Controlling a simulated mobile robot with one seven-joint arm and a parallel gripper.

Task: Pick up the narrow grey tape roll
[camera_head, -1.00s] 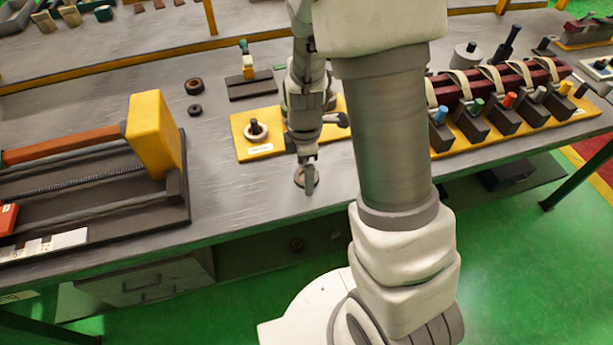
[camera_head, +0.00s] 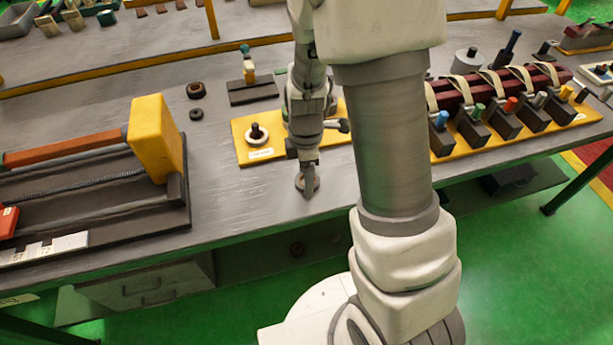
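A small greyish ring-shaped roll (camera_head: 299,183) lies on the bench near its front edge and looks like the narrow grey tape roll. My gripper (camera_head: 309,188) points down right at this roll, and its fingers cover part of it. The fingers show as one narrow shape, so I cannot tell whether they are open or shut, or whether they touch the roll. A pale ring (camera_head: 257,139) sits around a dark peg on the yellow board (camera_head: 243,154), left of my gripper.
A dark fixture with a yellow block (camera_head: 155,135) stands at left. A rack with coloured-tipped tools (camera_head: 505,120) stands at right.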

